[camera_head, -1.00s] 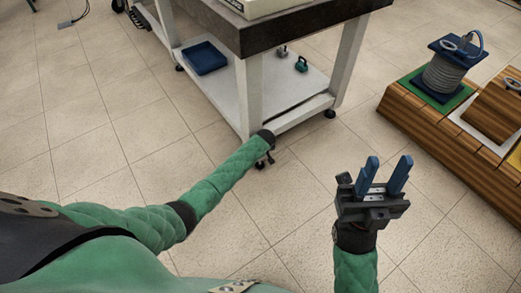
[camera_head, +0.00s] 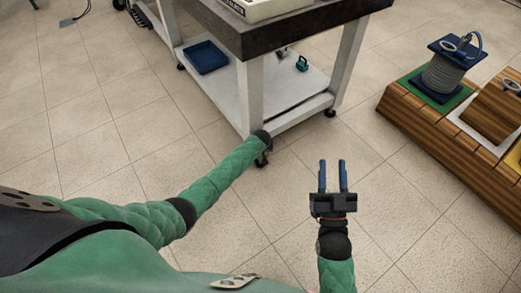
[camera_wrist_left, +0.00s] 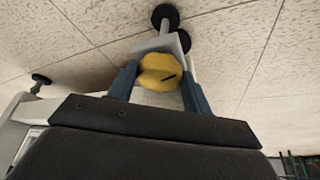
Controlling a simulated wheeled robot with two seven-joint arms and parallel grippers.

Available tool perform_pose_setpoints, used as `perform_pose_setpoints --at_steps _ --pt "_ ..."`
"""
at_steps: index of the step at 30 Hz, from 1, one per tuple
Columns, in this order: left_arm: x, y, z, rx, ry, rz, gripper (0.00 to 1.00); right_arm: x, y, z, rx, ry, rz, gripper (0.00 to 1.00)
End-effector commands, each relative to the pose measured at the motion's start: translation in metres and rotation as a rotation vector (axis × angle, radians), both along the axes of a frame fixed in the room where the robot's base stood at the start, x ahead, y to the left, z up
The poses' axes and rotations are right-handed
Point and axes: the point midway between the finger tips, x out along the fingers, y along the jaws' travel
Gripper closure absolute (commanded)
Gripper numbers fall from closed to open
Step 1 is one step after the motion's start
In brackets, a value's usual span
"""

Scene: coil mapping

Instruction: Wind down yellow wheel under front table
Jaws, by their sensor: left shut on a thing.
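The yellow wheel (camera_wrist_left: 159,72) shows in the left wrist view, below a table leg's end and near a dark caster (camera_wrist_left: 166,18). My left gripper (camera_wrist_left: 160,80) has its two blue fingers on either side of the wheel and is shut on it. In the head view my left arm reaches to the foot of the front table's (camera_head: 250,95) near leg; its fingers and the wheel are hidden there. My right gripper (camera_head: 333,176) is open and empty above the floor, with its blue fingers parallel and apart.
A blue tray (camera_head: 205,57) and small teal weights (camera_head: 302,63) sit on the table's lower shelf. A wooden bench (camera_head: 430,125) with a grey coil (camera_head: 443,72) stands at the right. The tiled floor between is clear.

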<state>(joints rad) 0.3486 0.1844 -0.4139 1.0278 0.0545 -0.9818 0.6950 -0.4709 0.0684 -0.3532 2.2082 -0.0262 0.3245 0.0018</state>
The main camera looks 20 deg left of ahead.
Motion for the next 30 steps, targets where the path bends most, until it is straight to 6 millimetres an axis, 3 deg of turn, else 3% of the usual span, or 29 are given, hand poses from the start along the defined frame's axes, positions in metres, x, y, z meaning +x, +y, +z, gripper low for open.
perform_pose_setpoints --at_steps 12,13,16,30 --pt "0.0003 0.0001 0.0002 0.0 0.0 -0.003 0.73 0.0007 0.0001 -0.0037 -0.003 0.012 0.001 0.64" --pt "0.0003 0.0 0.0002 0.0 0.0 -0.003 0.46 0.0008 0.0002 -0.0037 -0.002 0.011 0.0 0.64" --pt "0.0003 0.0 0.0002 0.0 0.0 -0.003 0.29 0.001 0.0 -0.0037 -0.003 0.011 0.0 0.64" --pt "0.0004 0.0021 -0.0018 0.003 0.0 0.02 0.29 -0.0002 0.0008 -0.0068 -0.001 0.009 0.002 0.64"
